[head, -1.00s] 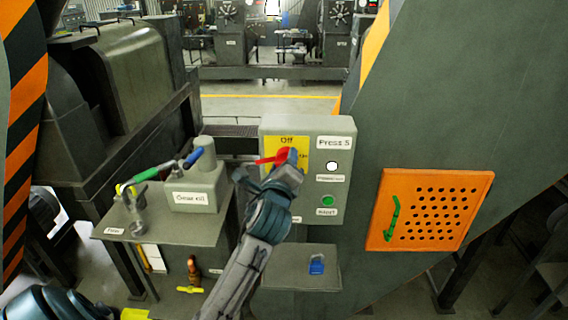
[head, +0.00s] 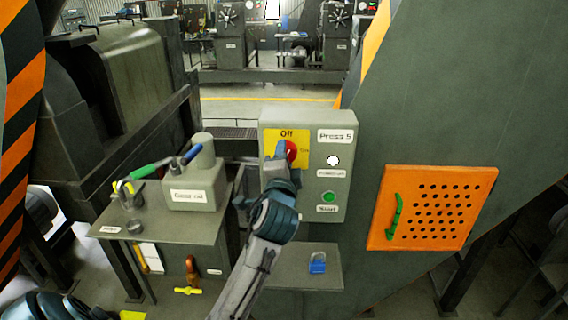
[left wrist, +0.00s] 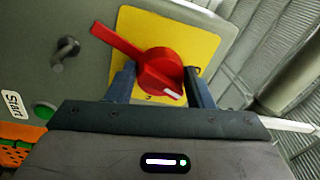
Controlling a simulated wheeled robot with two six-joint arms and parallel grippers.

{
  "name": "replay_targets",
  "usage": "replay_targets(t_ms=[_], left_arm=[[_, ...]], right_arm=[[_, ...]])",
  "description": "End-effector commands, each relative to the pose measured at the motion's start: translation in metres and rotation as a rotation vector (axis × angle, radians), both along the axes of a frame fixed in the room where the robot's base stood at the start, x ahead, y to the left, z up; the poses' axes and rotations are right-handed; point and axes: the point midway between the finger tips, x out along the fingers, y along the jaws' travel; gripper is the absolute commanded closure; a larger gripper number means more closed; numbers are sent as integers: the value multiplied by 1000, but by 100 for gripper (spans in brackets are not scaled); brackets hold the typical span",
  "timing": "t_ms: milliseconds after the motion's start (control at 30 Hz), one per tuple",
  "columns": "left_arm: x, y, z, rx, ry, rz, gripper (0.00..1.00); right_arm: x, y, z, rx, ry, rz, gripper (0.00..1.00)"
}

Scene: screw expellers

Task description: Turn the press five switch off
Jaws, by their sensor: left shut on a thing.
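The grey control box marked Press 5 (head: 345,165) stands in the middle of the head view. Its yellow plate (head: 270,138) carries an Off label at the top and a red rotary switch (head: 291,150). In the left wrist view the red switch (left wrist: 158,70) sits between the two fingers of my left gripper (left wrist: 160,82), which is shut on it. Its long handle points to the upper left there, its white-marked end to the lower right. In the head view my left gripper (head: 281,155) hides the switch's handle. My right gripper is not in view.
A blue padlock (head: 317,263) lies on a small shelf. An orange perforated door (head: 440,208) is at right. A table (head: 150,222) with a hand lever stands at left.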

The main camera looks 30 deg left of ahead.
Motion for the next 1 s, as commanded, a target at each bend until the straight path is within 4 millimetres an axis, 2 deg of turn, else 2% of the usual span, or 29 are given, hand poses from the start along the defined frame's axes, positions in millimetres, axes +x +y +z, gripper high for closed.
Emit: replay_targets(t_ms=[200,500,1000], left_arm=[[0,-1,-3,-147,-91,1,75],[1,-1,-2,-277,-170,1,76],[1,-1,-2,-324,-197,1,75]], right_arm=[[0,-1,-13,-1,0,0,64],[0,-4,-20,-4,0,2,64],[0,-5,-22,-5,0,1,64]])
